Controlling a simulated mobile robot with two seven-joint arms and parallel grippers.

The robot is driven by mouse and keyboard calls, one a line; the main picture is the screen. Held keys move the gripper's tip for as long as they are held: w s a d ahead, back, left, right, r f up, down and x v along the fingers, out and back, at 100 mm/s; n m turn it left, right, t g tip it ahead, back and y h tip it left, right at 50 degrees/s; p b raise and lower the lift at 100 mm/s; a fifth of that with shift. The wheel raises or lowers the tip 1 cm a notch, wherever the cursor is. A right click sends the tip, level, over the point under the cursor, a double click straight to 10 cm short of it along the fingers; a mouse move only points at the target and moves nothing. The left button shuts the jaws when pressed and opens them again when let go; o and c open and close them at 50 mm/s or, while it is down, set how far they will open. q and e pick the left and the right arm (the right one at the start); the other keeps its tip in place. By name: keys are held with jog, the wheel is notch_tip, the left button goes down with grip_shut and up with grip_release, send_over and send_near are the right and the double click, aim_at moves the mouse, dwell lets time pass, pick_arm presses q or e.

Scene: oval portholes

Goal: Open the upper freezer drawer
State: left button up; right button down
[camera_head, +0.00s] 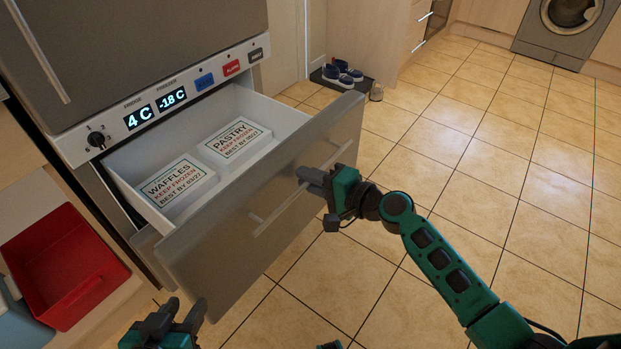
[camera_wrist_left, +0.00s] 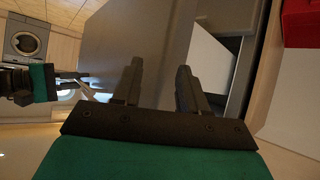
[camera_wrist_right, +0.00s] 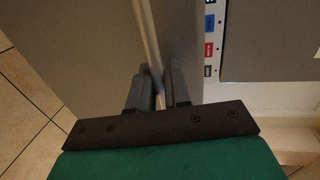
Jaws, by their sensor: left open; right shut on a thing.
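The upper freezer drawer (camera_head: 245,225) stands pulled out from the fridge-freezer, with its white inside showing. A box of waffles (camera_head: 180,183) and a box of pastry (camera_head: 235,140) lie in it. A bar handle (camera_head: 270,218) runs along its grey front. My right gripper (camera_head: 312,178) is shut on the handle near its right end; the right wrist view shows the bar (camera_wrist_right: 152,50) between the fingers. My left gripper (camera_head: 178,312) is open and empty, low in front of the drawer's left end. The left wrist view shows its spread fingers (camera_wrist_left: 158,85) near the drawer front.
The control panel (camera_head: 160,100) sits above the drawer. A red bin (camera_head: 65,262) stands at the left. Shoes (camera_head: 343,73) on a dark mat and a washing machine (camera_head: 568,28) are further back. The tiled floor at right is clear.

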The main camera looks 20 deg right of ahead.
dwell(0.3)
jog(key=c, duration=1.2)
grip_release()
jog(key=v, duration=1.3)
jog(key=shift+p, duration=0.4)
